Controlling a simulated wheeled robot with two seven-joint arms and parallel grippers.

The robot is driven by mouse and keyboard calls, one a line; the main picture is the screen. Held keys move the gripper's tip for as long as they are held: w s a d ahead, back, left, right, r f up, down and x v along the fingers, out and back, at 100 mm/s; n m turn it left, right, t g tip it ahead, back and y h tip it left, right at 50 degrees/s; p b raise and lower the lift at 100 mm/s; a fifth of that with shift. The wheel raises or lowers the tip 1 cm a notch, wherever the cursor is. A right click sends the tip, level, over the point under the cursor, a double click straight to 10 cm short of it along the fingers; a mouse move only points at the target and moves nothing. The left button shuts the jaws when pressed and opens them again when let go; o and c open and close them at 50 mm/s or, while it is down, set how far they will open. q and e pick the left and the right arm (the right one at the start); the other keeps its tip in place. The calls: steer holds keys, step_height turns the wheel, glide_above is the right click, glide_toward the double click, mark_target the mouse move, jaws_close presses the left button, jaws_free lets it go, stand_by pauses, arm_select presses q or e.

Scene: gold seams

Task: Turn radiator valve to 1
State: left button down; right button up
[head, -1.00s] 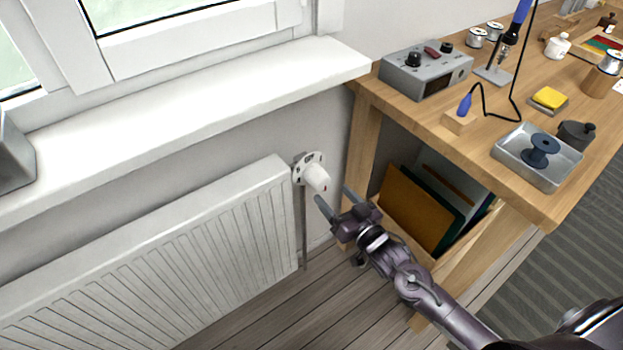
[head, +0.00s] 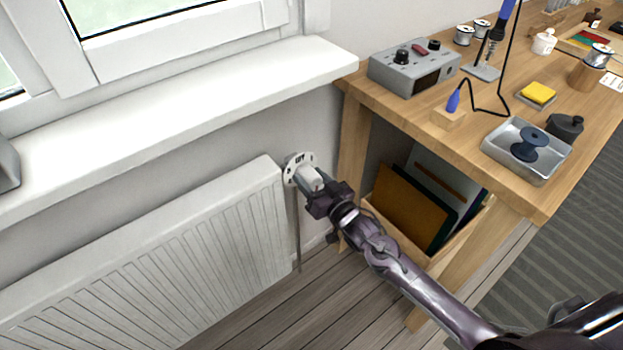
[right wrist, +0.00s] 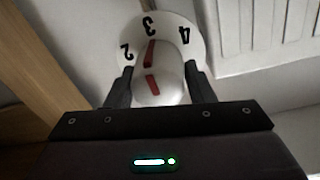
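The white radiator valve knob (head: 311,178) sits at the upper right end of the radiator, on a round white dial (head: 297,163) with black numbers. In the right wrist view the knob (right wrist: 160,86) carries a red mark, close to the 3 on the dial (right wrist: 188,54). The 2 is on the left and the 4 on the right. My right gripper (right wrist: 160,84) has one finger on each side of the knob, with no clear gap, so it looks shut on it. In the head view its body (head: 325,199) hides part of the knob. My left gripper is not in view.
The white radiator (head: 150,265) runs along the wall below the windowsill (head: 180,115). A wooden workbench (head: 420,122) stands close on the right, with a crate of boards (head: 415,210) under it. Open floor lies in front of the radiator.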

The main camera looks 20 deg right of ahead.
steer(key=c, duration=0.5)
steer(key=shift+c, duration=0.2)
